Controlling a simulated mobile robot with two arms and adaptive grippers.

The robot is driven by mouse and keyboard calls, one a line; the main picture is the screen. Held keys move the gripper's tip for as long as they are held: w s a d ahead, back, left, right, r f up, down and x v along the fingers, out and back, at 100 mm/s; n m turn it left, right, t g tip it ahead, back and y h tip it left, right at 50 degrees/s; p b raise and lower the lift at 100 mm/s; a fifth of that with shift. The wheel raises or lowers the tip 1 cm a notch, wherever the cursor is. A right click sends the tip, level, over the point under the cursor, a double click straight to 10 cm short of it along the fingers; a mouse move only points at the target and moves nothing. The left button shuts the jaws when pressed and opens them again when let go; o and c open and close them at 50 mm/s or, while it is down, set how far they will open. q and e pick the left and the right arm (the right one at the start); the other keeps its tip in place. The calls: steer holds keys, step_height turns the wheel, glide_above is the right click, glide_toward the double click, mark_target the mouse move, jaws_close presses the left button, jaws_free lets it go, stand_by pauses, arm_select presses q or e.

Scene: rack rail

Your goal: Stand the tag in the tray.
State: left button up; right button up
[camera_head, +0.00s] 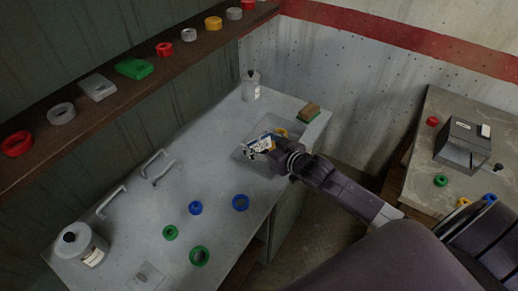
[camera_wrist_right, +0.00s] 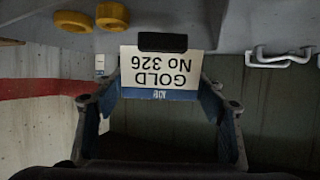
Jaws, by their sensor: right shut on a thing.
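The tag, a white card with a blue strip reading "GOLD No 326", is in my right gripper (camera_head: 270,147). In the head view the tag (camera_head: 258,145) is over the grey tray (camera_head: 238,155) near the counter's far end. In the right wrist view the tag (camera_wrist_right: 160,66) looks upside down between the two fingers of my right gripper (camera_wrist_right: 160,93), with a black piece at its top edge. Whether the tag touches the tray floor cannot be told. My left gripper is not in view.
Blue rings (camera_head: 240,203) and green rings (camera_head: 199,256) lie on the counter in front. Two handles (camera_head: 157,167) rise at the left.

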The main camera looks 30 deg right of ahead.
mark_target(261, 151)
steer(key=shift+f, duration=2)
steer(key=o, duration=0.9)
steer(key=shift+f, duration=0.15)
steer(key=shift+c, duration=0.2)
steer(key=shift+s+r, duration=0.1)
steer(key=shift+r, duration=0.1)
steer(key=b+v, duration=0.1)
steer(key=v, duration=0.9)
steer(key=shift+s+d, duration=0.1)
steer(key=shift+s, duration=0.2)
steer(key=shift+s+d+r, duration=0.1)
steer(key=shift+s+r, duration=0.25)
steer(key=shift+s, duration=0.2)
steer(key=shift+f, duration=0.1)
